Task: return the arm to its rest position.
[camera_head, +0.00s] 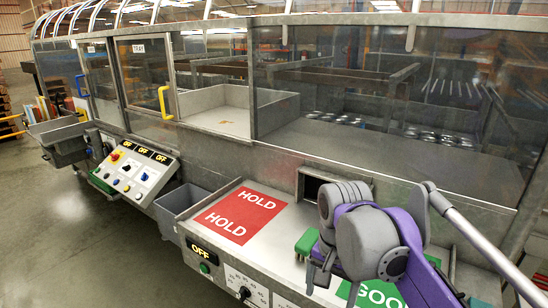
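My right arm comes in from the right, with purple and grey links. Its gripper (331,282) points down over the front ledge, beside the green GOOD panel (378,296). Its two dark fingers look apart, with nothing visible between them. A small green piece (306,243) shows just left of the gripper, partly hidden by it; I cannot tell whether they touch. My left gripper is not in view.
A red HOLD panel (240,215) lies bare on the ledge. A control box (135,172) with buttons, a grey bin (181,203) and a machine with clear windows stand to the left and behind. Floor at lower left is clear.

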